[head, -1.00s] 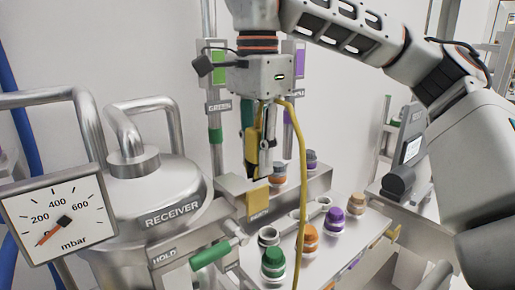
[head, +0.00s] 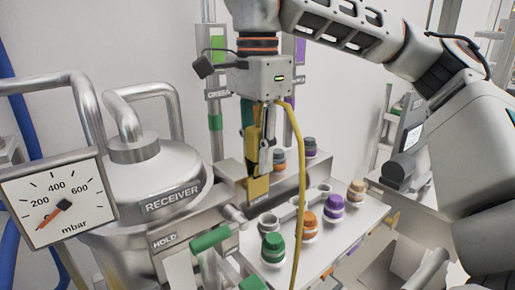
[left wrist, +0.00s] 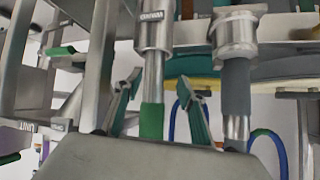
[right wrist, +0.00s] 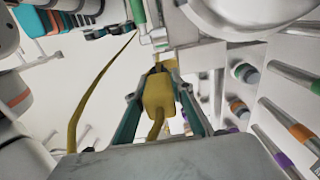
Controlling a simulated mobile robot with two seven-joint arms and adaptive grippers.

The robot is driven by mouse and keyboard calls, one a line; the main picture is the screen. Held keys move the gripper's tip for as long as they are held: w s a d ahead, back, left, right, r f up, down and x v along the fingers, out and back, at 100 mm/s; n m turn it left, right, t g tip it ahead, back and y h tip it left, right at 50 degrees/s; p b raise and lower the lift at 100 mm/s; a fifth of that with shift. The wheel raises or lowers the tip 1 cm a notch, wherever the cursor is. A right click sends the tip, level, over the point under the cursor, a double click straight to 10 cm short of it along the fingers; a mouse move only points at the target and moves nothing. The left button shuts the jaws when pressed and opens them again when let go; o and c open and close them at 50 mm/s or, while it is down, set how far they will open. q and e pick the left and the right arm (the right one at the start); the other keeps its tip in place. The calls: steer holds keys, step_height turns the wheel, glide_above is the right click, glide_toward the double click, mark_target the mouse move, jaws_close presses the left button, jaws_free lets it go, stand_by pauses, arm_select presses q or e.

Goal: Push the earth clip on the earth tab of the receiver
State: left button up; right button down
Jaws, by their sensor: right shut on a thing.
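My right gripper (head: 262,160) is shut on the yellow earth clip (head: 254,138), pointing down, with a yellow cable hanging from it. In the right wrist view the clip (right wrist: 158,95) sits between the two fingers (right wrist: 160,82). The earth tab is the yellow piece (head: 258,188) on the metal block beside the receiver (head: 160,175). The clip's lower end is just above the tab in the head view; I cannot tell whether they touch. My left gripper (left wrist: 160,95) is open in the left wrist view, with a green-ended rod (left wrist: 152,120) showing between its fingers.
A pressure gauge (head: 58,200) stands at the left. A green HOLD lever (head: 210,238) is in front of the block. Several coloured caps, such as a green one (head: 273,248) and a purple one (head: 334,202), stand on the shelf at right. The yellow cable (head: 299,190) hangs across this shelf.

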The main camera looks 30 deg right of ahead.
steer(key=shift+f, duration=0.3)
steer(key=shift+f, duration=1.1)
stand_by(1.1)
steer(key=c, duration=1.7)
jaws_free()
step_height(320, 180, up, 12)
steer(key=shift+r, duration=0.1)
steer(key=shift+s, duration=0.1)
